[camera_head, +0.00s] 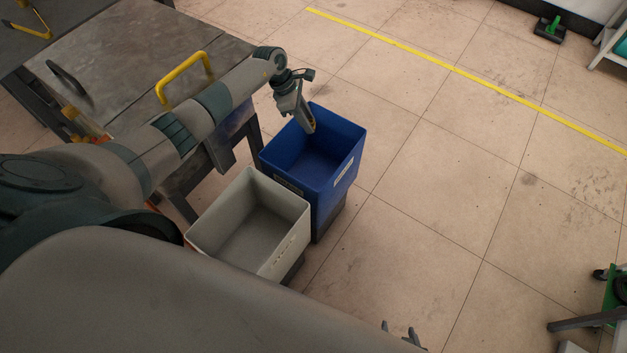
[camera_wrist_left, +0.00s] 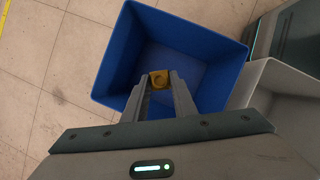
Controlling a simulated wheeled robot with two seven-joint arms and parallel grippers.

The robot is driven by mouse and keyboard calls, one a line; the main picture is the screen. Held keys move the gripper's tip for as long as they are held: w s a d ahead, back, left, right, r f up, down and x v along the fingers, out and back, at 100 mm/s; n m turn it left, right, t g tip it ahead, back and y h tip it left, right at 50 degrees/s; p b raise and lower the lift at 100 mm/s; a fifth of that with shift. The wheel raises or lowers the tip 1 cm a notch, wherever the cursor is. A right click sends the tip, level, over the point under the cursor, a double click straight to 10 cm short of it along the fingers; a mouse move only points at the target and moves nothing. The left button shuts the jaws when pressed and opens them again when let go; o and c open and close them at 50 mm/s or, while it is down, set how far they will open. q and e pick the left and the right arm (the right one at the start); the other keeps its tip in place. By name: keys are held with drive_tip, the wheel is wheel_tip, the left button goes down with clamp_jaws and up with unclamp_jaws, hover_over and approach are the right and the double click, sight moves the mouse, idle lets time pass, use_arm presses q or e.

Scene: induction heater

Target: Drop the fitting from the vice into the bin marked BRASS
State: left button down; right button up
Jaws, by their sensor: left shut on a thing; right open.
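My left gripper (camera_head: 311,126) is over the blue bin (camera_head: 342,188), pointing down at its opening. In the left wrist view the gripper (camera_wrist_left: 161,84) is shut on a small brass-coloured fitting (camera_wrist_left: 160,79), held between the fingertips. The blue bin (camera_wrist_left: 211,34) lies beneath it there, and its visible floor looks empty. The bin has white labels, too small to read. My right gripper (camera_head: 403,334) shows only at the bottom edge, with its fingers apart. I cannot make out the vice.
A grey bin (camera_head: 290,245) stands beside the blue one, nearer to me, and looks empty. A metal bench (camera_head: 125,55) with a yellow handle (camera_head: 185,73) is at the left, under my left arm. The tiled floor to the right is largely clear, with a yellow line (camera_head: 460,72).

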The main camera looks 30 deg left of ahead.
use_arm(q)
drive_tip(key=shift+f, duration=0.35)
use_arm(e)
drive_tip(key=shift+s+d+f, duration=0.1)
drive_tip(key=shift+d+f, duration=0.15)
use_arm(q)
drive_tip(key=c, duration=1.4)
unclamp_jaws()
